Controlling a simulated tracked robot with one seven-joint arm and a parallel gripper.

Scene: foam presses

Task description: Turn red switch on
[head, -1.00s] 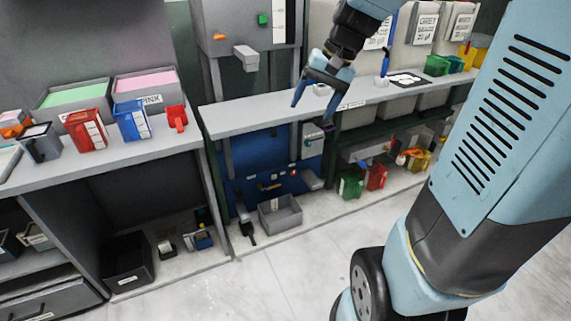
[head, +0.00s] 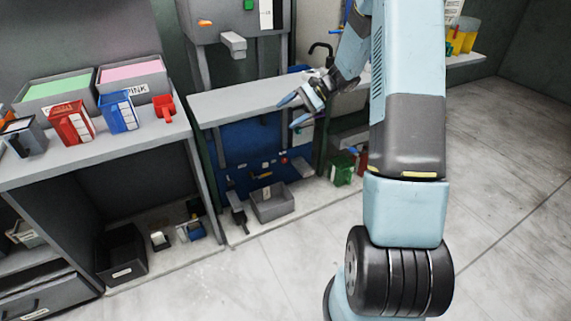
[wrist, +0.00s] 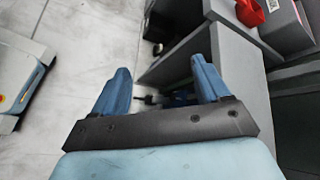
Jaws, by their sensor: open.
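A blue panel (head: 245,145) stands under the grey bench, with a row of small switches or knobs on it. A small red one (head: 284,160) sits toward its right side; it is too small to tell its position. My gripper (head: 287,112) is open and empty in front of the bench's front edge, above and apart from the red switch in the picture. In the wrist view its two blue fingers (wrist: 160,70) are spread, and the red switch cannot be made out there.
A grey bin (head: 272,204) sits low before the panel, with a dark-handled lever (head: 238,215) to its left. The grey bench top (head: 235,100) overhangs the panel. A green bin (head: 342,170) stands to the right. The floor in front is clear.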

